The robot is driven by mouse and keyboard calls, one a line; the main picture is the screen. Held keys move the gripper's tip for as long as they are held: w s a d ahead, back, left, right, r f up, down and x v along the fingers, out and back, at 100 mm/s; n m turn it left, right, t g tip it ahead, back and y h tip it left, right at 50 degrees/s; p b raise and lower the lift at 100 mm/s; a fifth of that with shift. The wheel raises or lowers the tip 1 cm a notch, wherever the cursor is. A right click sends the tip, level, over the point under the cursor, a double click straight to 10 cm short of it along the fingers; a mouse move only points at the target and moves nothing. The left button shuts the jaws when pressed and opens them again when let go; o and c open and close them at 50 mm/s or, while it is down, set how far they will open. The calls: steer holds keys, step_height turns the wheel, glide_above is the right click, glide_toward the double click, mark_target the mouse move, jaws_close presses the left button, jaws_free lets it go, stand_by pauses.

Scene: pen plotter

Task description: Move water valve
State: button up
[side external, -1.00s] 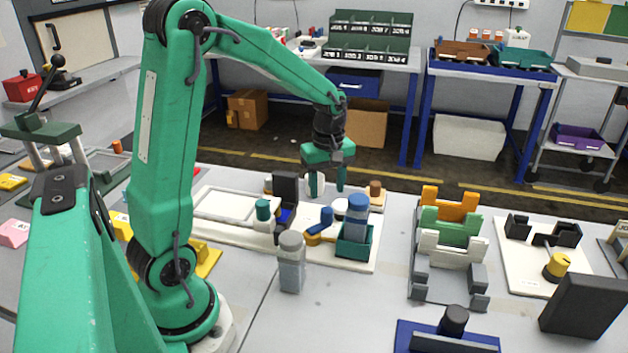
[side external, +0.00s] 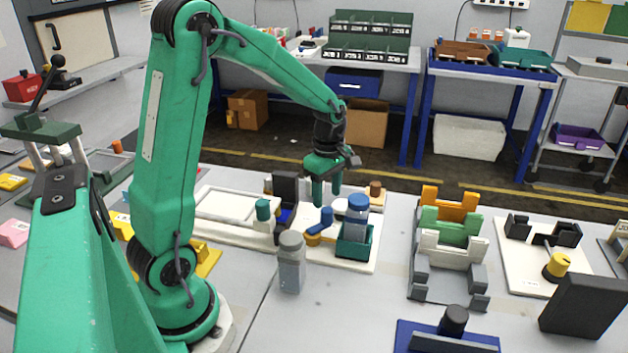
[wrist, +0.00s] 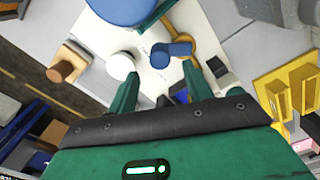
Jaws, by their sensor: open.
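The water valve appears to be the blue lever (side external: 322,222) on a yellow-orange base, on the white plotter board (side external: 365,258). In the wrist view the blue lever (wrist: 172,52) lies ahead of my fingers, beside a yellow-orange curved part (wrist: 185,30). My gripper (side external: 327,198) points down above and slightly behind the lever, apart from it. In the wrist view my gripper (wrist: 160,88) is open and empty, its two green fingers spread. A white round cap (wrist: 121,66) shows near the left finger.
A teal holder (side external: 354,243) with a blue-capped bottle (side external: 357,212) stands right of the lever. A grey-capped bottle (side external: 291,265) stands in front. A dark upright block (side external: 286,187) is at left. Bare table lies to the front.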

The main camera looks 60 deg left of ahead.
mark_target(328, 211)
steer(key=shift+f, duration=3.05)
steer(key=c, duration=1)
steer(key=shift+o, duration=0.2)
steer(key=shift+d+m, duration=0.3)
steer(key=shift+m, duration=0.5)
steer(key=o, duration=1)
steer(key=shift+c, duration=0.2)
steer(key=shift+r, duration=0.1)
steer(key=shift+r, duration=3.85)
